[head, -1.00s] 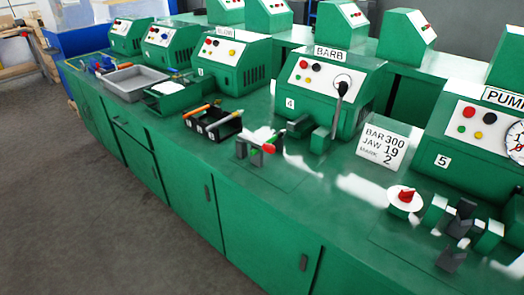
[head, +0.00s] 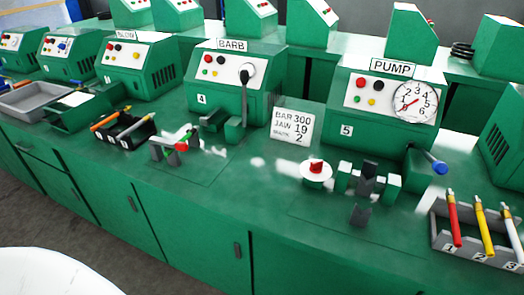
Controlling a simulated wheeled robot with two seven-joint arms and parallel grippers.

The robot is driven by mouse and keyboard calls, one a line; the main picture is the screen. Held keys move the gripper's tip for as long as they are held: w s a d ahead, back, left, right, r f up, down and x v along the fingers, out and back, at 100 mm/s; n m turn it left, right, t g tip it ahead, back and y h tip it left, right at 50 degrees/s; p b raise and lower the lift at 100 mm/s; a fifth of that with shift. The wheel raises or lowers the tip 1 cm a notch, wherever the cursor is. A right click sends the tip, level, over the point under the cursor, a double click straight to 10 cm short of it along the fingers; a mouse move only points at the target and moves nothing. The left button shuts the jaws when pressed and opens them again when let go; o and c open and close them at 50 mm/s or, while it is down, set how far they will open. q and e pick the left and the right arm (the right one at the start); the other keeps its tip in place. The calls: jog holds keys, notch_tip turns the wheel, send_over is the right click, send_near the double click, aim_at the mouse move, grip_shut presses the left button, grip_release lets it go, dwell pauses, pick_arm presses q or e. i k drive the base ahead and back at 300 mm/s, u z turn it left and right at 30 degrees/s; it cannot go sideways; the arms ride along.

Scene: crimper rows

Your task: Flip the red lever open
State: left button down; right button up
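A small grey clamp-like fixture (head: 163,151) stands on the green bench in front of the machine marked 4 and BARB. A red-ended piece (head: 182,147) sits at its right side, with a bit of green behind it. A red knob (head: 316,166) sits on a round white disc (head: 315,177) in front of the machine marked 5 and PUMP. I cannot tell from this distance which red part is the lever, or how it is set. Neither of my grippers is in view.
Grey and green blocks (head: 367,180) stand right of the disc. A blue-ended handle (head: 438,167) sticks out of the pump machine. A rack (head: 482,262) holds red, yellow and white tools. A black tray (head: 117,133) holds handles. A white rounded surface (head: 45,275) fills the lower left.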

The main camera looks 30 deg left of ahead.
aim_at(168, 143)
jog(key=z, duration=0.45)
jog(key=k, duration=0.85)
jog(key=u, duration=0.95)
jog(key=i, duration=0.5)
